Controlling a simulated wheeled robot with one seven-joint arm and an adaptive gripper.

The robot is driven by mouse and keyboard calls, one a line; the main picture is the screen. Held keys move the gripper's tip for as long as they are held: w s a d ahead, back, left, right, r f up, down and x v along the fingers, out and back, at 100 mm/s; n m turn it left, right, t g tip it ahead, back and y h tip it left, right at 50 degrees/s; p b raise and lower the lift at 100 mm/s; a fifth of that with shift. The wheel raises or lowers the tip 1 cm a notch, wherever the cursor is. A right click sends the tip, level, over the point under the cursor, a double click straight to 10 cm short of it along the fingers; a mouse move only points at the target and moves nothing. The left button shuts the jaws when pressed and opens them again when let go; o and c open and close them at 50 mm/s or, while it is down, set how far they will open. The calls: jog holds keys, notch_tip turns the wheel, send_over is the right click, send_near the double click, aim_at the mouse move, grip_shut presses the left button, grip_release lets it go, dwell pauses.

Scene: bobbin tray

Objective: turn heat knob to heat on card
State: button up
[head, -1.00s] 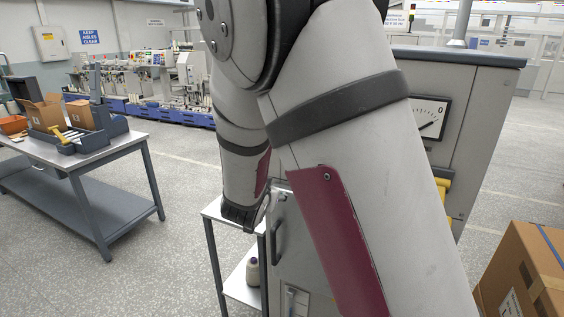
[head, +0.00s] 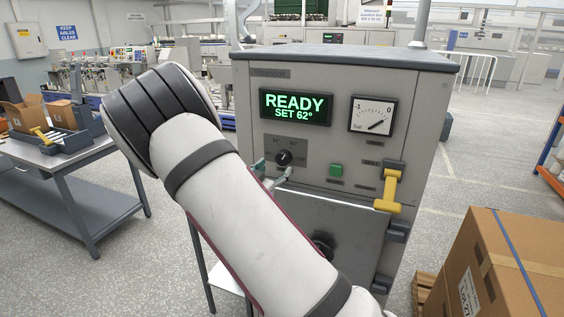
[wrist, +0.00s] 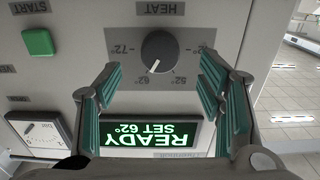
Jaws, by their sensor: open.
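The heat knob (head: 284,157) is a dark round dial on the grey machine's front panel, below the green display (head: 296,106) reading "READY SET 62°". In the inverted wrist view, the knob (wrist: 159,52) sits under the "HEAT" label, its white pointer towards the 62° mark; 72° and 52° marks flank it. My gripper (wrist: 160,74) is open, its green-padded fingers either side of and just short of the knob, apparently not touching it. In the head view my gripper (head: 270,173) is partly hidden by my arm. I cannot make out a heat card.
A green start button (head: 336,170), a gauge (head: 373,115) and a yellow-handled latch (head: 390,188) are right of the knob. A door with a dark round handle (head: 323,245) is below. A cardboard box (head: 505,265) stands at right, a workbench (head: 85,165) at left.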

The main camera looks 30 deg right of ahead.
aim_at(282, 161)
jog(key=x, duration=0.6)
jog(key=shift+d, duration=0.1)
jog(key=c, duration=1.1)
